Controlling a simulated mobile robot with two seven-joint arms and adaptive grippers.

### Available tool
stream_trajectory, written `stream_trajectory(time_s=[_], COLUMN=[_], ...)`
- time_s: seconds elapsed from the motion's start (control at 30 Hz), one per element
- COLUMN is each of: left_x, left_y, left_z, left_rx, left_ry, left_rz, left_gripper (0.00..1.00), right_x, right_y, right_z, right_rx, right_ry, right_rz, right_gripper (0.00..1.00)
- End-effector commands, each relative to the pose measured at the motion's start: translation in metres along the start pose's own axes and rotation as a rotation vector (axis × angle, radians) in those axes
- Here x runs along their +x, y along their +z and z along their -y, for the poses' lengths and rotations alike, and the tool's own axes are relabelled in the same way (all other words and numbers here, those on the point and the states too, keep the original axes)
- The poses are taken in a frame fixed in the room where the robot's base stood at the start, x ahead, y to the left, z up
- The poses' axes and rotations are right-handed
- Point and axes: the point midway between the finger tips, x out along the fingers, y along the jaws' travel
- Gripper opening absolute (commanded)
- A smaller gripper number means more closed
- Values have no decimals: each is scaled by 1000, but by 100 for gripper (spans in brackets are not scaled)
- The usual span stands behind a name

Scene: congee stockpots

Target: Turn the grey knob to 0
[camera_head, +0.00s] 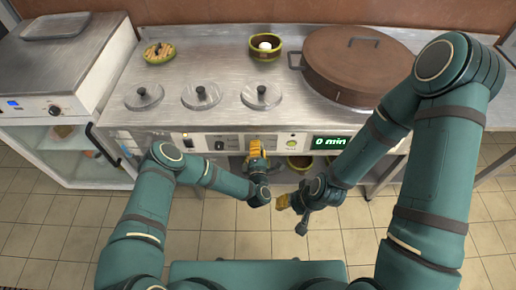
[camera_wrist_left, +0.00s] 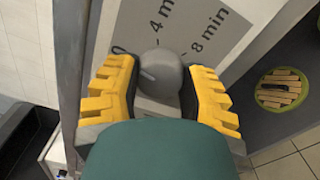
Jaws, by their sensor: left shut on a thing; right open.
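The grey knob (camera_wrist_left: 165,68) shows in the left wrist view, on a panel marked 0, 4 min and 8 min. A light mark on its face lies left of its middle, on the side of the 0. My left gripper (camera_wrist_left: 158,92) is shut on the knob, one yellow finger on each side. In the head view my left gripper (camera_head: 256,149) is at the front panel of the counter and hides the knob. My right gripper (camera_head: 291,202) is open and empty, over the floor in front of the counter. A green display (camera_head: 330,142) reads 0 min.
Another dark knob (camera_head: 220,145) sits left of my left gripper on the panel. Several lids lie on the counter (camera_head: 215,70).

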Motion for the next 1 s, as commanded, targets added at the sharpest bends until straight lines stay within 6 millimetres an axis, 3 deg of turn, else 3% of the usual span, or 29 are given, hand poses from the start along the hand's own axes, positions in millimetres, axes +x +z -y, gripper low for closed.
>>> stream_trajectory(time_s=[0.4,1.0], left_x=[1,1], left_y=[1,2], left_z=[-2,-2], left_rx=[-213,-250], left_ry=[2,3], left_rz=[2,5], left_gripper=[7,7], right_x=[0,0], right_y=[0,0], right_z=[0,0], right_rx=[0,0], right_ry=[0,0], right_rz=[0,0], right_gripper=[47,47])
